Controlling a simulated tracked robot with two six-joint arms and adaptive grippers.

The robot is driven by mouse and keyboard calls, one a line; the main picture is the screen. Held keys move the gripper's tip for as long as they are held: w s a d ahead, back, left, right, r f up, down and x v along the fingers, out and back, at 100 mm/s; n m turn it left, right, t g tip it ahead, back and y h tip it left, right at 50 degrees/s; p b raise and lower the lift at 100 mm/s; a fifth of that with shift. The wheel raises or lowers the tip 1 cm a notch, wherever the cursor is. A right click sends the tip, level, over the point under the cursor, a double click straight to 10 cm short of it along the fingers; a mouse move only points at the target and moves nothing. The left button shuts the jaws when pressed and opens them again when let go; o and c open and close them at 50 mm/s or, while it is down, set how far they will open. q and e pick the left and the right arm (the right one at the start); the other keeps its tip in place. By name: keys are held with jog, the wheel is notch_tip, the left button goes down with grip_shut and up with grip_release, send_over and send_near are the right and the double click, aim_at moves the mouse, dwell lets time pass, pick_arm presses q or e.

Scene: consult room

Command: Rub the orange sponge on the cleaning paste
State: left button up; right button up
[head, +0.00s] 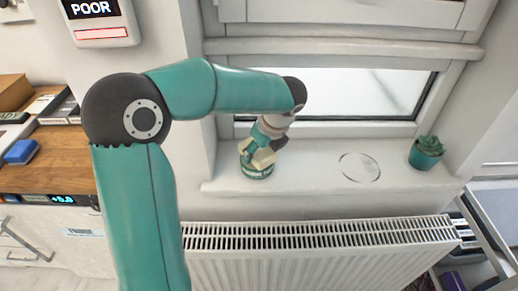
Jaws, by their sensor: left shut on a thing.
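A short round tin with a green and cream label (257,174), which looks like the cleaning paste, stands on the white windowsill at its left part. My left gripper (258,156) reaches down to the tin from above. Its pale fingers are right over the tin's top and cover most of it. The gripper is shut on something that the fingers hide. No orange shows, so I cannot make out the orange sponge. Whether the held thing touches the paste cannot be told. My right gripper is not in view.
A small succulent in a teal pot (426,153) stands at the sill's right end. A faint round outline (360,167) lies on the sill between. A radiator (320,237) is below. A blue block (21,152) lies on the wooden counter (50,165) at left.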

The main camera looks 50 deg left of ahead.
pick_arm(q)
jog(key=shift+r+p, duration=2.95)
jog(key=shift+r, duration=0.4)
